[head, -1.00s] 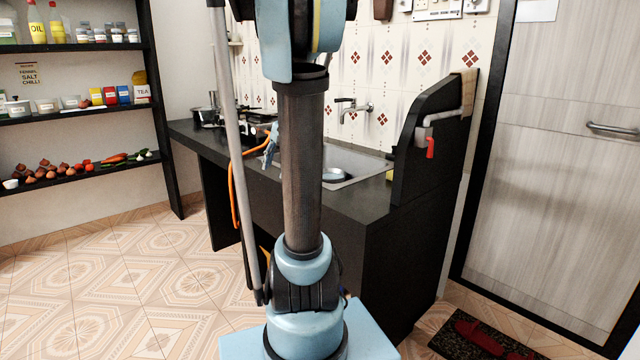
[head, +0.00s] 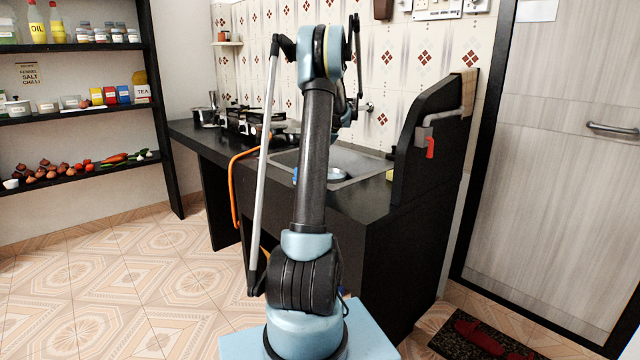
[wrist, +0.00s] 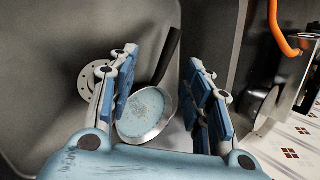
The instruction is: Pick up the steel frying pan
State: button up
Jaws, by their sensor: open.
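The steel frying pan (wrist: 146,112) lies in the sink (wrist: 45,60), with a round shiny pan body and a black handle (wrist: 167,58) that points up in the wrist view. In the head view part of the pan (head: 337,174) shows in the sink (head: 362,164), just right of my arm. My gripper (wrist: 163,62) is open, its blue-padded fingers apart on either side of the pan and its handle in the picture. Nothing is held between them. In the head view my arm mostly hides the gripper. The gap between fingers and pan is hard to judge.
The sink drain (wrist: 92,80) is left of the pan. The stove (head: 245,122) and a steel pot (head: 208,115) stand on the black counter (head: 360,205) beyond the sink. An orange hose (head: 234,190) hangs at the counter front. A tall black partition (head: 432,145) bounds the right.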

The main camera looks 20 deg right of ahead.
jog(key=w+d+f+m, duration=0.2)
jog(key=w+d+f, duration=0.2)
jog(key=d, duration=0.2)
jog(key=shift+t, duration=0.3)
jog(key=x, duration=1.1)
jog(key=shift+f, duration=0.1)
jog(key=shift+d+x, duration=0.15)
jog(key=shift+x, duration=1.2)
jog(key=shift+d+x, duration=0.1)
jog(key=shift+x, duration=1.25)
grip_shut()
